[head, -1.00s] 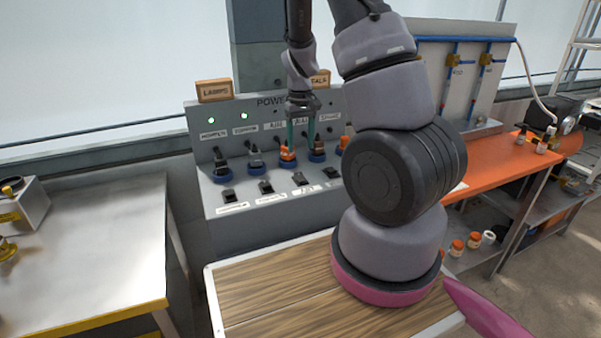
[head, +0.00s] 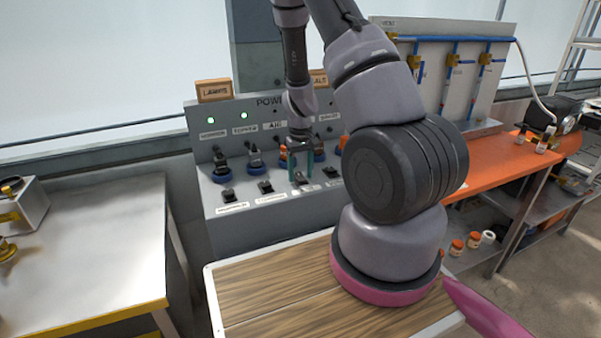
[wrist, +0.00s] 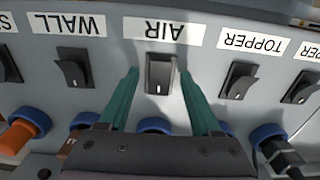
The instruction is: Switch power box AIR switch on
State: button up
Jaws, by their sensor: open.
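The power box (head: 225,165) stands behind the wooden-topped surface. Its AIR switch (wrist: 160,74) is a dark rocker under an upside-down AIR label (wrist: 163,31) in the wrist view. My gripper (wrist: 158,82) is open, with one green finger on each side of the AIR switch and gaps between. In the head view my gripper (head: 301,173) points down at the box's lower switch row and largely hides the AIR switch. Whether the fingertips touch the panel I cannot tell.
The WALL switch (wrist: 73,70) and TOPPER switch (wrist: 239,82) flank the AIR switch closely. Plugs in blue sockets line the panel near my gripper, including an orange plug (wrist: 18,136). Two green lamps (head: 211,120) are lit at the box's left. A steel table (head: 90,240) stands left.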

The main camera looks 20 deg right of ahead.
grip_shut()
jog(key=shift+w+g, duration=0.35)
jog(key=shift+g, duration=0.55)
jog(key=shift+w+g, duration=0.2)
jog(key=shift+g, duration=0.6)
jog(key=shift+w+g, duration=0.2)
jog(key=shift+g, duration=0.6)
grip_release()
jog(key=v, duration=1)
jog(key=shift+r, duration=0.35)
